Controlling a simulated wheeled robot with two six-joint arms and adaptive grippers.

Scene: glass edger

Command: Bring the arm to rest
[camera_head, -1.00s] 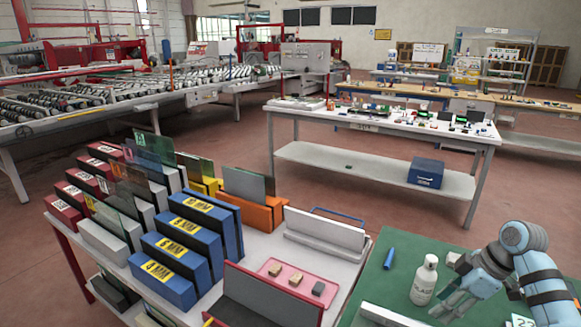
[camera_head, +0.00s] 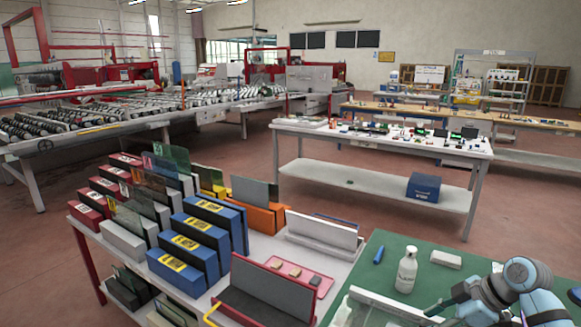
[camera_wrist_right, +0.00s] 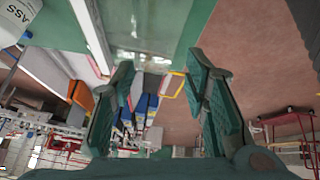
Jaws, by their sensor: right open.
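My right arm comes in from the lower right of the head view. Its gripper (camera_head: 442,299) is over the front part of the green-topped table (camera_head: 395,242), to the right of a white bottle (camera_head: 406,270). In the right wrist view the gripper (camera_wrist_right: 164,72) has its two green fingers spread wide with nothing between them. The bottle also shows at the top left of the wrist view (camera_wrist_right: 18,18), clear of the fingers. My left gripper is not in view.
A rack of blue boxes (camera_head: 184,258) holding glass sheets stands left. A white workbench (camera_head: 350,124) stands behind.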

